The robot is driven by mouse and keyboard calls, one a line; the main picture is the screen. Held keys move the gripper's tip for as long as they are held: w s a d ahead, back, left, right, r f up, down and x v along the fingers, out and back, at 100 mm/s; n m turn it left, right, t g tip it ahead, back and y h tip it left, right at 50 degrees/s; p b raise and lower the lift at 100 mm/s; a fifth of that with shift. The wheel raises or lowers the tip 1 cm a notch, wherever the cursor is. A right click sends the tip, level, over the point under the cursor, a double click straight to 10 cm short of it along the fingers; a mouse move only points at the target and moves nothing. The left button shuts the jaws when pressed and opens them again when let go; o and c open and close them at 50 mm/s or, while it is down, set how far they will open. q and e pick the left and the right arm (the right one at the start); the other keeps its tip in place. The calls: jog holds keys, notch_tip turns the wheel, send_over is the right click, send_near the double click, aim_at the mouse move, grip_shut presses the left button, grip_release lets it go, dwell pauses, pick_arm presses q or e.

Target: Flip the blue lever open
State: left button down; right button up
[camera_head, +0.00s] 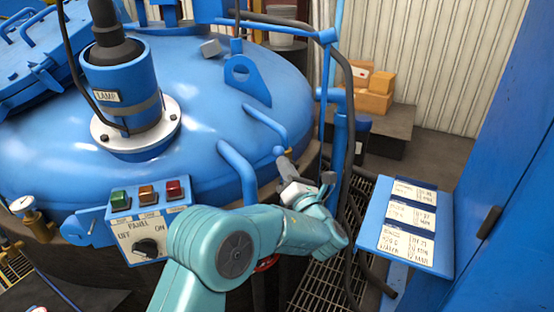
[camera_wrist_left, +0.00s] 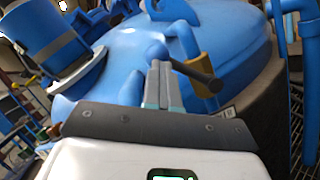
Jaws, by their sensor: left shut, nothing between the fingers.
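A blue ball-shaped knob (camera_head: 278,151), which looks like the end of the blue lever, sits at the right edge of the big blue lid. It also shows in the left wrist view (camera_wrist_left: 156,50). A dark rod (camera_wrist_left: 196,75) and a brass fitting (camera_wrist_left: 201,68) are beside it there. My left gripper (camera_head: 285,163) is shut and empty, its tips close to the knob. In the left wrist view the closed fingers (camera_wrist_left: 160,70) point at the knob and rod; I cannot tell whether they touch. Most of the lever is hidden. My right gripper is not in view.
Blue bent handles (camera_head: 238,168) stand on the furnace lid (camera_head: 200,155), near my left arm. A lamp housing (camera_head: 125,85) and a button panel (camera_head: 148,220) are to the left. A vertical blue post and hose are just right of the gripper. A labelled blue board (camera_head: 412,225) is farther right.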

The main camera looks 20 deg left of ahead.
pick_arm(q)
jog(key=r+m+p, duration=0.1)
jog(key=w+r+m+h+p, duration=0.1)
jog(key=m+p, duration=0.1)
jog(key=shift+r, duration=0.25)
jog(key=shift+w+d+r+m+h+p, duration=0.2)
jog(key=shift+w+d+m+h+p, duration=0.25)
jog(key=shift+m+p, duration=0.35)
jog(key=shift+w+d+r+m+h+p, duration=0.15)
jog(key=shift+w+d+m+p, duration=0.1)
jog(key=shift+w+m+p, duration=0.4)
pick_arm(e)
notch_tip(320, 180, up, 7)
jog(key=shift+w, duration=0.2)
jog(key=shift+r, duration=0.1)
pick_arm(q)
jog(key=shift+s+f, duration=0.1)
jog(key=shift+f, duration=0.05)
